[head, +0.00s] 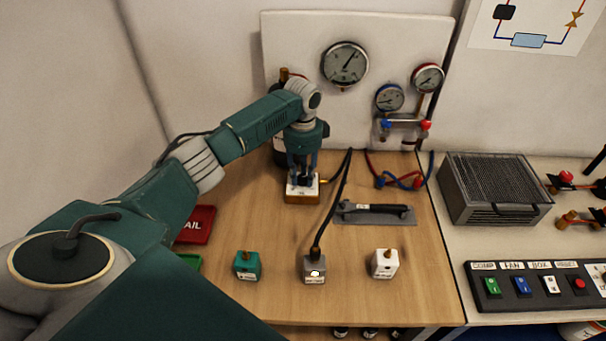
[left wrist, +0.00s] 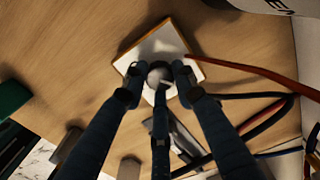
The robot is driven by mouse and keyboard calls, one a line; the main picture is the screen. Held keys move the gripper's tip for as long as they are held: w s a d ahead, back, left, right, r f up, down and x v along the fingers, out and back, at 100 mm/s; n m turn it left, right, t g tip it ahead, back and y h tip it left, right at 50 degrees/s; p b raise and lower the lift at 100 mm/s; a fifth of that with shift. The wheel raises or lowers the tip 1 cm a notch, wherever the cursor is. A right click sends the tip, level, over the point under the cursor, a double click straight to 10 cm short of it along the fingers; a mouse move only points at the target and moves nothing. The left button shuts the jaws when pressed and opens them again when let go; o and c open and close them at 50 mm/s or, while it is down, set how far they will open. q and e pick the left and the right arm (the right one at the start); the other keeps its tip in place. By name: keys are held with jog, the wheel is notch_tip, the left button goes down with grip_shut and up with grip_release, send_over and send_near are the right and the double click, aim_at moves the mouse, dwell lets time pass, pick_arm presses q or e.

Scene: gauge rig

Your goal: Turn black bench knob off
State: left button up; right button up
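The bench knob sits on a small white block with a wooden edge (head: 302,194) at the back of the wooden bench. In the left wrist view the knob (left wrist: 160,76) shows as a rounded, shiny grey top on the white plate. My left gripper (head: 303,176) points down over this block. Its dark fingers (left wrist: 158,80) stand around the knob, with the fingertips close to its sides. I cannot tell whether they touch it. The fingers hide much of the knob in the head view. My right gripper is not in view.
Green (head: 247,265), grey (head: 314,270) and white (head: 384,263) blocks stand along the bench front. Cables run beside the knob block. A gauge panel (head: 290,40) stands behind. Open wood lies between.

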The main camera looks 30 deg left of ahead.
pick_arm(q)
jog(key=shift+d+r+n+p, duration=0.1)
jog(key=shift+r+n+p, duration=0.15)
jog(key=shift+n+p, duration=0.8)
jog(key=n+p, duration=0.3)
jog(key=n, duration=0.1)
jog(key=shift+w+p, duration=0.1)
jog(key=shift+p, duration=0.2)
jog(key=n+p, duration=0.2)
jog(key=n, duration=0.2)
jog(key=shift+n+p, duration=0.35)
jog(key=shift+p, duration=0.05)
jog(key=n+p, duration=0.2)
jog(key=n, duration=0.2)
jog(key=shift+w+n, duration=0.1)
jog(key=shift+n, duration=0.2)
jog(key=n, duration=0.4)
jog(key=shift+a, duration=0.2)
jog(key=n, duration=0.6)
jog(key=shift+n, duration=0.4)
jog(key=n, duration=0.5)
jog(key=shift+a+n, duration=0.1)
jog(key=shift+n, duration=0.2)
jog(key=n, duration=0.5)
jog(key=shift+n, duration=0.3)
